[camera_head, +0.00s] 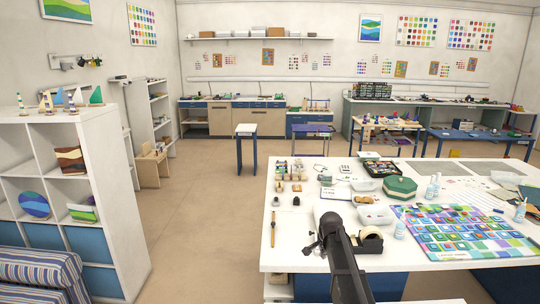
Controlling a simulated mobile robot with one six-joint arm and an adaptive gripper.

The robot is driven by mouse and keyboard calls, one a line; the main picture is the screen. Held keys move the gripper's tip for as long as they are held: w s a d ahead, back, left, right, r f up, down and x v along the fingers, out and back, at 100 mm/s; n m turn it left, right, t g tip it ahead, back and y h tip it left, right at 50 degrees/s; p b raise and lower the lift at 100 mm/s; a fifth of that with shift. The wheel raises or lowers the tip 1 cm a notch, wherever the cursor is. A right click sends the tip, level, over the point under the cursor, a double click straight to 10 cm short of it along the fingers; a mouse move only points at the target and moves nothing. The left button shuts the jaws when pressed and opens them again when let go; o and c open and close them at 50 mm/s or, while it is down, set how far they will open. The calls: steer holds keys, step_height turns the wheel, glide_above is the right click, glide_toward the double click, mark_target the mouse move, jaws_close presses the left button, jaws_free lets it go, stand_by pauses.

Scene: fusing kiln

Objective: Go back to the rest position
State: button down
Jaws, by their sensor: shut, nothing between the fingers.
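My dark arm rises from the bottom of the head view, and my gripper (328,232) is at its upper end. The gripper appears over the front left part of the white worktable (290,250). It is shut and holds nothing. It is small and dark here, and my arm hides part of the table behind it. A black tape dispenser (370,240) is just right of the arm in the picture.
A white shelf unit (105,180) and striped seat (45,272) stand at left. Open floor (205,210) lies between shelf and table.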

steer(key=s+a+f+n+g+b, duration=0.1)
steer(key=s+n, duration=0.4)
steer(key=s, duration=0.9)
steer(key=s+a+f+n+g+b, duration=0.1)
steer(key=s+n, duration=0.5)
steer(key=s, duration=0.9)
steer(key=shift+s+a+f+g, duration=0.3)
steer(key=shift+a+f+g, duration=0.15)
steer(key=shift+a+g, duration=0.2)
